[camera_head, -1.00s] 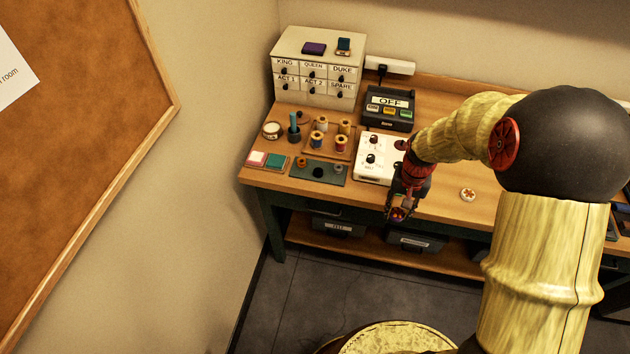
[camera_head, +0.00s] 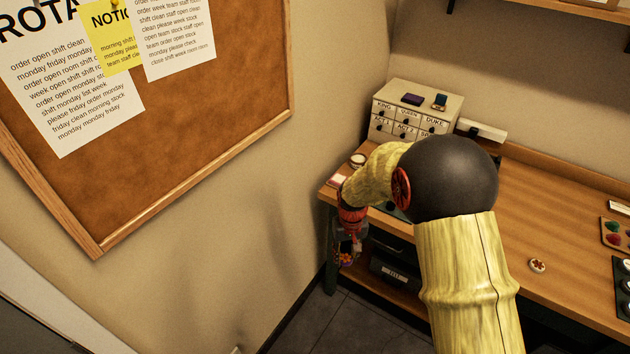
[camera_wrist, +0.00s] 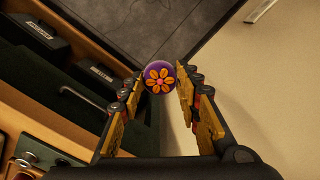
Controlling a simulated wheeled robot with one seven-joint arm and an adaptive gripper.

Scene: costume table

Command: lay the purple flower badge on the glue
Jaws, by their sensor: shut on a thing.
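My gripper (camera_wrist: 160,82) is shut on the purple flower badge (camera_wrist: 158,76), a round purple disc with an orange flower, held between its fingertips with the flower face toward the wrist camera. In the head view my gripper (camera_head: 346,256) hangs past the left front corner of the table (camera_head: 565,235), with the badge low between the fingers. I cannot make out the glue in the current views. My arm hides much of the left part of the table. A dark green mat (camera_wrist: 62,161) shows at the lower left of the wrist view.
A drawer cabinet (camera_head: 382,124) stands at the back left of the table. A round badge with a red flower (camera_head: 537,265) lies on clear wood at the right. A paint palette (camera_head: 612,236) is at the far right. The wall and noticeboard (camera_head: 200,120) are close on the left.

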